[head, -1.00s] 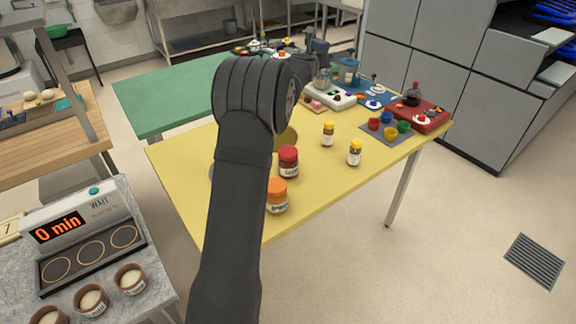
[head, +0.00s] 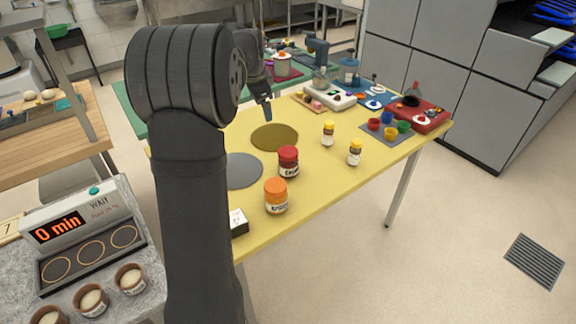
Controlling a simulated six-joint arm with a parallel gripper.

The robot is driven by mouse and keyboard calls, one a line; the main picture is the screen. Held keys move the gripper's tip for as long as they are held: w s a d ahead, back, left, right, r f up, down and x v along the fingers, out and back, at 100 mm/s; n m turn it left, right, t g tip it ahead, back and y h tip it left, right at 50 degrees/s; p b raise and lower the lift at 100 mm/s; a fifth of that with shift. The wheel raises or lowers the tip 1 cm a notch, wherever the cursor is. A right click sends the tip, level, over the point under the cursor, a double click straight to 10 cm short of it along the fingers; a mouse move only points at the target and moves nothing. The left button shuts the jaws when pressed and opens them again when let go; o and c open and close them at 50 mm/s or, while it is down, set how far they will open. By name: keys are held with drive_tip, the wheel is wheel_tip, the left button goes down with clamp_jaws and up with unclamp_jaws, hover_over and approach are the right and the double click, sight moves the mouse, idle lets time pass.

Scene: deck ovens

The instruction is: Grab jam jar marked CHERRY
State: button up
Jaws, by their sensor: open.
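The jam jar with the red lid (head: 288,162) stands upright near the middle of the yellow table; its small label seems to begin with "CHE", the rest hard to read. A jar with an orange lid (head: 276,196) stands in front of it, its label seeming to read APRICOT. My gripper (head: 267,113) points down above the far part of the table, near the brown round mat. It is open and empty, behind the red-lidded jar and apart from it. My upper arm and elbow cover the table's left part.
A brown round mat (head: 274,137) and a grey round mat (head: 241,171) lie beside the jars. Two yellow-capped bottles (head: 328,134) stand to the right. A small white box (head: 237,222) is at the front left. Cups and a red board (head: 430,122) fill the far right.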

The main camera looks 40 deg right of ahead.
drive_tip(key=s+r+n+g+h, duration=0.1)
drive_tip(key=s+g, duration=0.2)
drive_tip(key=s, duration=0.3)
approach(288, 151)
drive_tip(key=x, duration=0.6)
drive_tip(key=shift+f, duration=0.3)
drive_tip(key=shift+x, duration=2.9)
drive_tip(key=shift+r, duration=0.1)
drive_tip(key=c, duration=1.3)
drive_tip(key=shift+c, duration=0.2)
